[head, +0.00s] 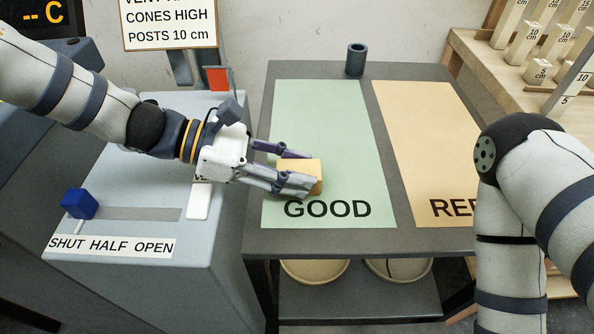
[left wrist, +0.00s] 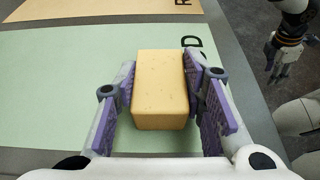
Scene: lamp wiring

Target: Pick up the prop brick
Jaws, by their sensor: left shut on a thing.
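The prop brick (head: 300,172) is a plain tan-yellow block at the left edge of the green GOOD mat (head: 330,120). My left gripper (head: 299,170) reaches in from the left and is shut on the brick, one finger on each side. In the left wrist view the brick (left wrist: 160,90) sits between the purple finger pads. I cannot tell whether its underside touches the mat.
A tan mat (head: 425,140) lies right of the green one on the grey table. A dark cup (head: 356,59) stands at the back. A grey cabinet with a blue slider knob (head: 79,204) is at left. A wooden rack of posts (head: 525,45) is at upper right.

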